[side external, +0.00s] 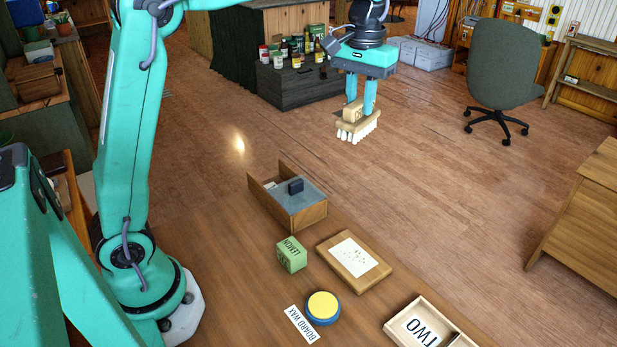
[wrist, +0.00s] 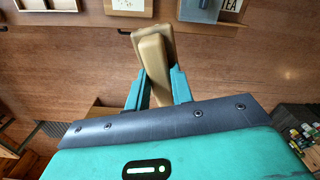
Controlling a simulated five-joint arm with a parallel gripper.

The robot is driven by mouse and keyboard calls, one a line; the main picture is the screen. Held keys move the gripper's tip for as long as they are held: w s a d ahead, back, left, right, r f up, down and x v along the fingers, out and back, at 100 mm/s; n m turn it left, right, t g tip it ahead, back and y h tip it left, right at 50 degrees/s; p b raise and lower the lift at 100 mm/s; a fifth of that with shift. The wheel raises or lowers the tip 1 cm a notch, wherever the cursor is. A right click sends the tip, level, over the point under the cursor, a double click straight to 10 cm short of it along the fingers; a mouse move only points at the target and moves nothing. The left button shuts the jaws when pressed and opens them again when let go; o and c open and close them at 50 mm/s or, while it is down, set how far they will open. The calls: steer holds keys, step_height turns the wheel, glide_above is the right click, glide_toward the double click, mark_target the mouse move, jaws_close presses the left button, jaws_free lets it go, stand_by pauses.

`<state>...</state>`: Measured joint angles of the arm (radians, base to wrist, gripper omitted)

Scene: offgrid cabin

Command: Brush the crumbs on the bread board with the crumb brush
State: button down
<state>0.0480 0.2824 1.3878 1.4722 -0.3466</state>
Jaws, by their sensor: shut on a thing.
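My gripper (side external: 361,106) is shut on the crumb brush (side external: 356,124), which has a pale wooden body and white bristle tufts pointing down. I hold it high in the air, beyond the far side of the table and well away from the bread board. In the wrist view the brush's tan wood (wrist: 153,55) sits between my two teal fingers (wrist: 156,85); its bristles are hidden there. The bread board (side external: 325,247) lies flat on the table with a white patch (side external: 353,258) on it. Small specks, the crumbs (side external: 351,256), lie on that patch.
An open wooden box (side external: 308,214) with a grey inside, a green lemon tea box (side external: 291,254), a blue-and-yellow round tin (side external: 323,307) by a "BOARD WAX" card (side external: 300,324), and a tray marked "TWO" (side external: 395,326) stand around the board. Open floor lies below the brush.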

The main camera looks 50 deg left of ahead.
steer(key=s+d+f, duration=0.4)
steer(key=d+f, duration=0.1)
steer(key=f, duration=0.3)
steer(key=s+d+f, duration=0.5)
steer(key=f, duration=0.3)
steer(key=shift+s, duration=0.2)
steer(key=shift+f, duration=0.1)
